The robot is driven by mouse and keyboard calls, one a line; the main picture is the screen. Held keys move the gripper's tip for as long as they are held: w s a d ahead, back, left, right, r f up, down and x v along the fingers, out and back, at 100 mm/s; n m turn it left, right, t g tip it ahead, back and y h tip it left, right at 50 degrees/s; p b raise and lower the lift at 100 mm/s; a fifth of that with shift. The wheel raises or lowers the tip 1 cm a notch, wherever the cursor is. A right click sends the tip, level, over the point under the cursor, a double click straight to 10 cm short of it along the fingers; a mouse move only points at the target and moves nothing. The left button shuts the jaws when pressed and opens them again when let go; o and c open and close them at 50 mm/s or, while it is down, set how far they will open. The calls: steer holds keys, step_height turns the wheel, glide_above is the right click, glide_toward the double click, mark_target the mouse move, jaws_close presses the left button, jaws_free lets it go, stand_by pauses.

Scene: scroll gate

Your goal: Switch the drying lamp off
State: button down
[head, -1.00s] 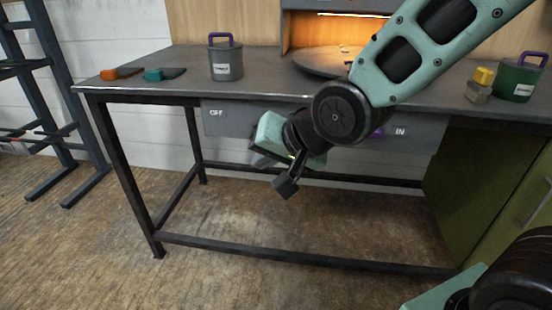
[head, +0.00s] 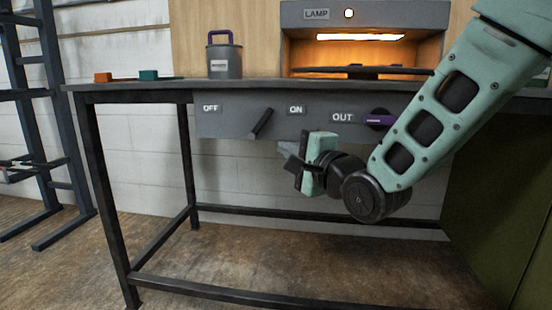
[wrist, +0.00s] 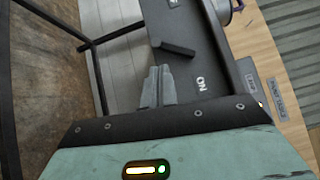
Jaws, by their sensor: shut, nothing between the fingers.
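The drying lamp is the grey housing (head: 410,14) marked LAMP above the bench; its strip (head: 360,37) glows orange-white and its small round light (head: 349,14) is lit. On the grey front panel, a dark lever (head: 261,123) stands between the OFF label (head: 210,108) and the ON label (head: 296,110), its upper end leaning right, toward ON. My gripper (head: 286,158) is shut and empty, below and right of the lever, apart from it. In the wrist view the shut fingertips (wrist: 158,80) point toward the lever (wrist: 177,47), with a small gap showing.
A purple handle (head: 378,120) sits beside the OUT label (head: 342,117), right of the lever and near my arm. The bench top (head: 130,86) overhangs the panel. A lidded grey pot (head: 225,62) stands on it. Below the panel is open room above a dark crossbar (head: 300,216).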

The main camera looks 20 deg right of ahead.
steer(key=d+f+m+t+b, duration=0.4)
steer(key=d+m+b, duration=0.1)
steer(key=b, duration=0.4)
steer(key=shift+s+d+f, duration=0.15)
steer(key=shift+s+d, duration=0.1)
steer(key=p, duration=1)
glide_toward(276, 130)
steer(key=x, duration=0.2)
steer(key=r+x, duration=0.1)
steer(key=x, duration=0.2)
steer(key=shift+d+r, duration=0.1)
steer(key=shift+d, duration=0.1)
steer(key=shift+w+a+r+p, duration=0.35)
steer(key=shift+a+r+p, duration=0.2)
steer(key=shift+a+p, duration=0.25)
steer(key=shift+w+a+r, duration=0.2)
steer(key=shift+w+a, duration=0.05)
steer(key=shift+a, duration=0.2)
